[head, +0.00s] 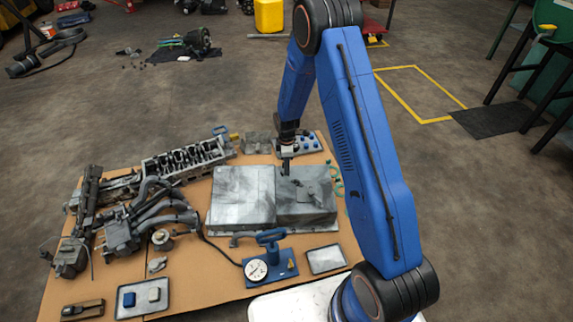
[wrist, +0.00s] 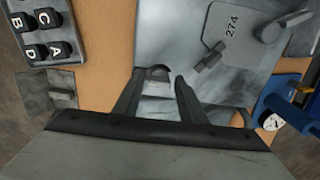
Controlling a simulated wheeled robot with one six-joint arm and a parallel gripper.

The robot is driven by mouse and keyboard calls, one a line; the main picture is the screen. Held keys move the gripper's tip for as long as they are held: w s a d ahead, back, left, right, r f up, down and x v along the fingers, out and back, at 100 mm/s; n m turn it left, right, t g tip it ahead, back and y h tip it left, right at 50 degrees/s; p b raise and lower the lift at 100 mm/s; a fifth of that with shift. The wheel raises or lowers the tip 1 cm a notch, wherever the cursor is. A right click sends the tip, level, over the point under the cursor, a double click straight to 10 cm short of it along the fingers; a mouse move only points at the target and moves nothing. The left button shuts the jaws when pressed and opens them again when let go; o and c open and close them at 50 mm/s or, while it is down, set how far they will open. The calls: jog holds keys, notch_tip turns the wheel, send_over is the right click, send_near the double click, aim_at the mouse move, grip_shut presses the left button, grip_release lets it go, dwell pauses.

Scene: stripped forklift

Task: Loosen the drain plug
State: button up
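A grey metal oil pan (head: 240,197) lies upside down in the middle of the cardboard-covered table, with a raised block on its right half. My gripper (head: 286,168) points down at the far edge of the raised block. In the wrist view, my gripper (wrist: 160,86) has its fingers apart, over a pale part of the pan. A small dark rounded piece (wrist: 158,72) shows between the fingertips; I cannot tell whether it is the drain plug or whether the fingers touch it.
A lettered block holder (wrist: 42,30) stands beside the pan. A blue gauge device (head: 270,260) and a shallow tray (head: 326,260) lie in front. Engine parts (head: 150,210) fill the table's left side. Bare cardboard (head: 210,275) shows in front of the pan.

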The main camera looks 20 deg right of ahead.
jog(key=c, duration=0.9)
jog(key=shift+o, duration=0.2)
jog(key=n, duration=0.4)
jog(key=shift+w+n, duration=0.15)
jog(key=shift+n, duration=1.05)
jog(key=shift+n, duration=1.1)
jog(key=n, duration=0.4)
jog(key=shift+w+a+r, duration=0.1)
jog(key=shift+w, duration=0.05)
